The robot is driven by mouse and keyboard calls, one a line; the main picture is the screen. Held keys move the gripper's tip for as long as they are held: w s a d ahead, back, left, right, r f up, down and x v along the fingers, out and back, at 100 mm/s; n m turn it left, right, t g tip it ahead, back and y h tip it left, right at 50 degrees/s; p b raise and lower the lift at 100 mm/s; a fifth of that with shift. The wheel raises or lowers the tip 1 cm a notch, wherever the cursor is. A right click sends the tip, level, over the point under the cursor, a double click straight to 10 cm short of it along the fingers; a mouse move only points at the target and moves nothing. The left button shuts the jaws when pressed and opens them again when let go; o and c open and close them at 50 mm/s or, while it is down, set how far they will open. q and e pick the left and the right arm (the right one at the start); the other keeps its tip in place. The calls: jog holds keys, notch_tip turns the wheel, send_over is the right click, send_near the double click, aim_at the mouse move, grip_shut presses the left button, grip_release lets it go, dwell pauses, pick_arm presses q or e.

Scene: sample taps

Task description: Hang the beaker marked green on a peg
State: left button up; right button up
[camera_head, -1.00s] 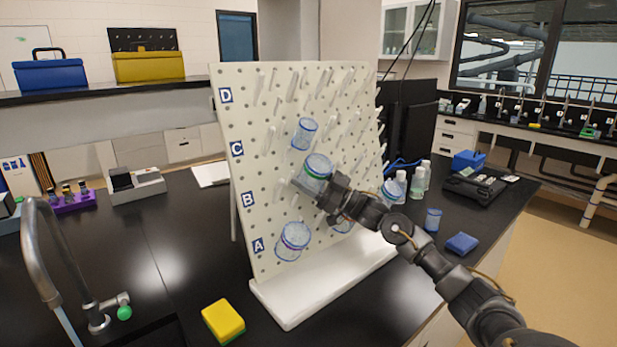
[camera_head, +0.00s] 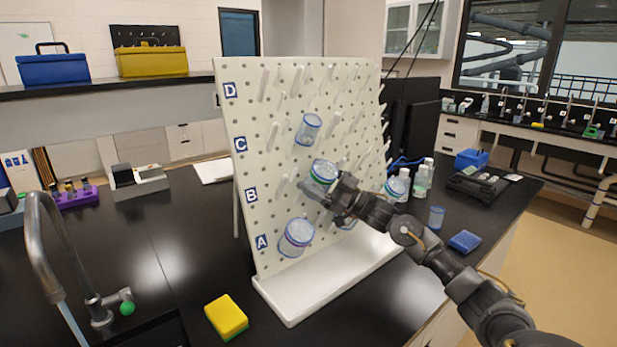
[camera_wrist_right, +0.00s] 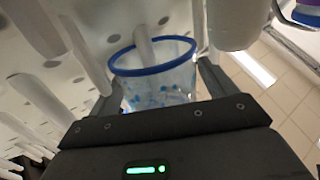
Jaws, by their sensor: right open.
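The beaker marked green (camera_head: 322,173) is clear, with a blue rim and a green band. It is tilted against the pegboard (camera_head: 262,205), between rows B and C. My right gripper (camera_head: 325,196) is open around it from below. In the right wrist view the beaker (camera_wrist_right: 158,80) sits between the two fingers, and a white peg (camera_wrist_right: 145,38) runs to its mouth and appears to enter it. Whether the fingers touch the beaker is unclear. My left gripper is not in view.
White pegs crowd around my gripper. A yellow sponge (camera_head: 226,316) lies in front; a tap (camera_head: 45,240) stands at left.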

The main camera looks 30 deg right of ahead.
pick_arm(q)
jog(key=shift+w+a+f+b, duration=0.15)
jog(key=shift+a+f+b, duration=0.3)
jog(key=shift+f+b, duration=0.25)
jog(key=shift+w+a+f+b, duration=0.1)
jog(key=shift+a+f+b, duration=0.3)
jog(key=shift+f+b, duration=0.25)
pick_arm(e)
jog(key=v, duration=0.9)
jog(key=shift+s, duration=0.3)
